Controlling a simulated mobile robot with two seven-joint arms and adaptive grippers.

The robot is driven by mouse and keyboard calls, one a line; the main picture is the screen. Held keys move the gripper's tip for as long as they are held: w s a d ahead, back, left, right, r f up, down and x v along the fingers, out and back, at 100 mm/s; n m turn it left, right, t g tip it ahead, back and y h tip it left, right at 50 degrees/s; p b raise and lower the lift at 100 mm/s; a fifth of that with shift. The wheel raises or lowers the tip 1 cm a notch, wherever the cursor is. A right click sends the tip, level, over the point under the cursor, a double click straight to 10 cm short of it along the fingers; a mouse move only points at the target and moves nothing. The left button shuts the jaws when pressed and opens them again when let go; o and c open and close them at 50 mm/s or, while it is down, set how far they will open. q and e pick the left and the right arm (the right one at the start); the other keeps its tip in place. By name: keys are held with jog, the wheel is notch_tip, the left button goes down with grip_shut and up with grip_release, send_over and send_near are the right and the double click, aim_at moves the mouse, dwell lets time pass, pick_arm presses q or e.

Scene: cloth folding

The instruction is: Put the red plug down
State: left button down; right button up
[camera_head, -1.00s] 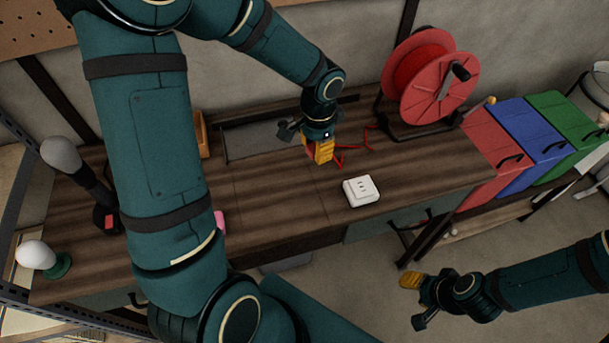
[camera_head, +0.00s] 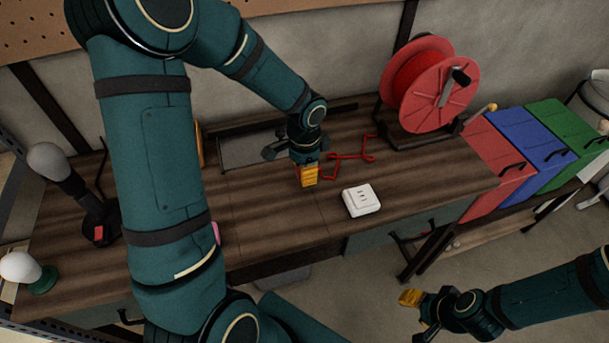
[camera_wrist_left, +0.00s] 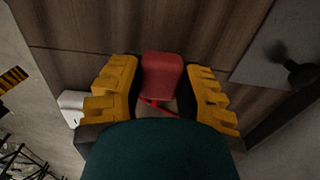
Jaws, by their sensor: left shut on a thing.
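The red plug (camera_wrist_left: 161,75) is held between the yellow fingers of my left gripper (camera_wrist_left: 160,82) in the left wrist view. In the head view my left gripper (camera_head: 308,174) points down close over the wooden bench, left of the white socket box (camera_head: 361,201). The plug is mostly hidden there behind the fingers. I cannot tell whether it touches the bench. A red cord (camera_head: 350,156) lies in loops behind and right of the gripper. My right gripper (camera_head: 412,299) hangs off the bench's front at lower right; its opening is unclear.
A red cable reel (camera_head: 420,90) stands at the back right of the bench (camera_head: 270,215). Red, blue and green bins (camera_head: 540,140) are to its right. A dark lamp-like thing (camera_head: 85,190) and a white bulb (camera_head: 20,266) stand at the left. The bench around the socket is clear.

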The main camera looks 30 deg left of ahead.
pick_arm(q)
jog(key=shift+f, duration=0.85)
jog(key=shift+f+b, duration=0.45)
jog(key=shift+f, duration=0.2)
jog(key=c, duration=0.7)
grip_release()
jog(key=shift+r, duration=0.15)
